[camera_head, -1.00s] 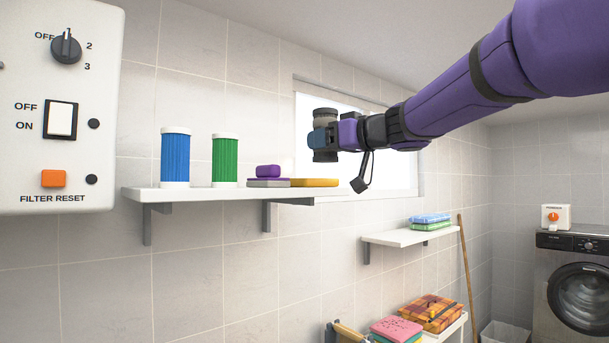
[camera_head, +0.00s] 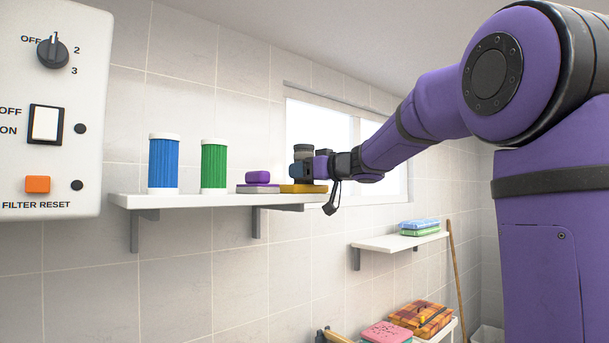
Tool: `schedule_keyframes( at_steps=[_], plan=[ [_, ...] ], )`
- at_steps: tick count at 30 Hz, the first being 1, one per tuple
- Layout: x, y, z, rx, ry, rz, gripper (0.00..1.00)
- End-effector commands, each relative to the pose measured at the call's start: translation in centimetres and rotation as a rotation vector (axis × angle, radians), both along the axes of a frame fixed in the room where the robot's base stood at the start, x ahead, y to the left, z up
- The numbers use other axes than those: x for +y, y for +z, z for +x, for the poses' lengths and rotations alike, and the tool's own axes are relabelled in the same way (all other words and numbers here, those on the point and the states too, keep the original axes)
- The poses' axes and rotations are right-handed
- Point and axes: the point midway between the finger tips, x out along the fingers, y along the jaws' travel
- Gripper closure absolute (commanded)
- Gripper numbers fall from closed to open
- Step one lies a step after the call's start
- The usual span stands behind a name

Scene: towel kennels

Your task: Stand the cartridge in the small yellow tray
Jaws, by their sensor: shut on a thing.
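The small yellow tray (camera_head: 303,189) lies at the right end of the wall shelf. My gripper (camera_head: 301,170) is above it, shut around the middle of a dark grey cartridge (camera_head: 303,151). The cartridge looks upright. Its top shows above the fingers and its lower end is at or just above the tray; I cannot tell whether they touch. The fingers hide the cartridge's middle.
A blue cartridge (camera_head: 164,163) and a green cartridge (camera_head: 213,164) stand on the white shelf (camera_head: 180,201). A control panel (camera_head: 50,120) is at the far left.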

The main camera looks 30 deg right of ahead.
Motion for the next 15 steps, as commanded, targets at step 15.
schedule_keyframes(
  at_steps=[15],
  plan=[
    [0.01, -0.91, -0.03, 0.000, 0.000, -0.001, 0.35]
  ],
)
